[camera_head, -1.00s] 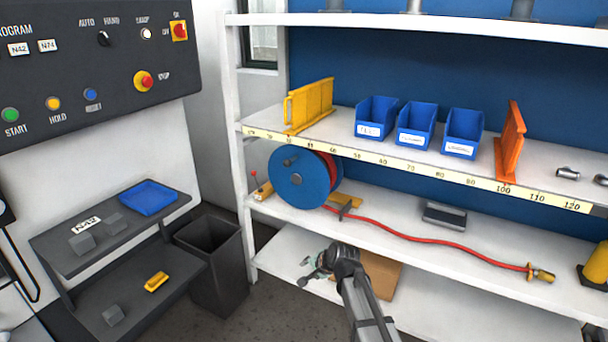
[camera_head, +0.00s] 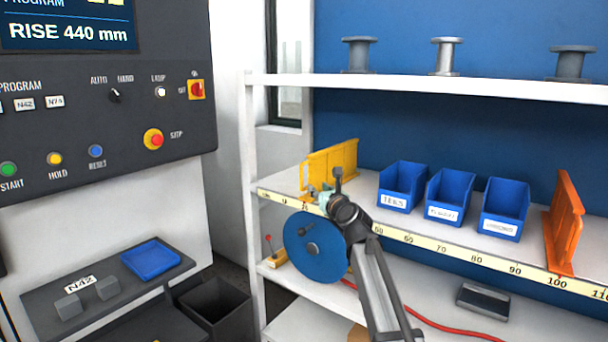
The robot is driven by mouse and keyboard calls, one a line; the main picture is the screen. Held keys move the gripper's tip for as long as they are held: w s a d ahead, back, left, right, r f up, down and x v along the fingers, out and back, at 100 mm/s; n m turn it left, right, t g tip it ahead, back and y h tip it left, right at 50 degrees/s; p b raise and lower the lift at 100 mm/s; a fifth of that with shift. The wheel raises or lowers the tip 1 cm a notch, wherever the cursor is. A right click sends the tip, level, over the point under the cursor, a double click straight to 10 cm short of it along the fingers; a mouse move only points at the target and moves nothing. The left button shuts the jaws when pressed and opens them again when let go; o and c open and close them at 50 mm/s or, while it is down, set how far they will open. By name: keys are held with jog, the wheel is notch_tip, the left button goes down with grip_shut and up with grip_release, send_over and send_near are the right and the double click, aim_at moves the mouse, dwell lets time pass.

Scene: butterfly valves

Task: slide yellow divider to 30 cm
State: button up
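The yellow divider (camera_head: 334,166) stands upright on the shelf board, its front edge by about the 20 mark of the scale strip (camera_head: 424,247). My gripper (camera_head: 324,190) is at the shelf's front edge, in front of the divider's lower right part, and overlaps it in the picture. I cannot tell whether it touches the divider or how far its fingers are apart.
Three blue bins (camera_head: 401,187) stand to the right of the divider, with free board between. An orange divider (camera_head: 565,222) stands near 100. A control panel (camera_head: 104,95) is at left.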

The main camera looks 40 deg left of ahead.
aim_at(302, 174)
jog(key=p+x, duration=0.2)
jog(key=x, duration=1.5)
jog(key=shift+w+a+f, duration=0.1)
jog(key=shift+w, duration=0.05)
grip_shut()
